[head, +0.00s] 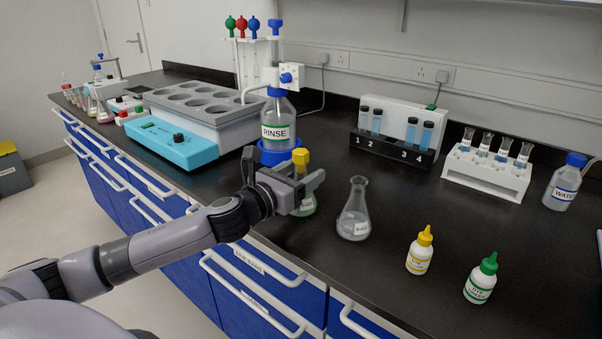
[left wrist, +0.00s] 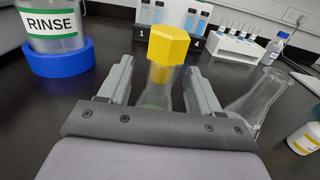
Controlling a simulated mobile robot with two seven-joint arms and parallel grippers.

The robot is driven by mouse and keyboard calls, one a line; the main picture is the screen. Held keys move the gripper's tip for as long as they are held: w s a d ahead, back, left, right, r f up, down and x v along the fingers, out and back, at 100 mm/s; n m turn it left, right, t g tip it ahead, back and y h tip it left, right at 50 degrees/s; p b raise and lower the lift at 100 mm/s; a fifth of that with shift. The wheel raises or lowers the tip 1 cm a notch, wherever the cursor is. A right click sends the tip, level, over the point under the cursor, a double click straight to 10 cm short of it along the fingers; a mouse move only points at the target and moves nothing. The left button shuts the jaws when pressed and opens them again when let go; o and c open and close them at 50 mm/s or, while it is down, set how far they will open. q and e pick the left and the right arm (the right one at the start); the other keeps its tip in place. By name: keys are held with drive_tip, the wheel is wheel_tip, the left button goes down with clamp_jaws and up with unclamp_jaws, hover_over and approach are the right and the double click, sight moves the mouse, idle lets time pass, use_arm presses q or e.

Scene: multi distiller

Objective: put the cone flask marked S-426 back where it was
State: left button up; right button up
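A cone flask with a yellow stopper (head: 301,156) and a little greenish liquid (head: 306,207) stands on the black bench; its stopper also shows in the left wrist view (left wrist: 168,45). My left gripper (head: 306,184) is around its neck, with the fingers apart and a gap on each side in the left wrist view (left wrist: 160,88). The gripper hides part of this flask, and I see no label on it. An open clear cone flask (head: 354,212) stands just to the right, with a small white label too small to read surely. My right gripper is out of view.
A RINSE bottle (head: 279,115) in a blue ring holder (head: 268,154) stands behind my gripper. A grey heating bath (head: 205,118) is to the left. Dropper bottles with yellow (head: 420,252) and green (head: 481,280) caps stand at front right. Vial racks (head: 395,150) (head: 487,178) line the back.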

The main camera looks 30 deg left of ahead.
sight(297, 175)
use_arm(q)
drive_tip(key=shift+r, duration=0.25)
drive_tip(key=shift+s+f, duration=0.2)
drive_tip(key=shift+s, duration=0.1)
drive_tip(key=s, duration=0.5)
drive_tip(key=shift+s+a+b, duration=0.25)
drive_tip(key=shift+b, duration=0.15)
drive_tip(key=shift+s+a, duration=0.2)
drive_tip(key=shift+s, duration=2)
drive_tip(key=shift+s+r, duration=0.1)
drive_tip(key=shift+s, duration=0.6)
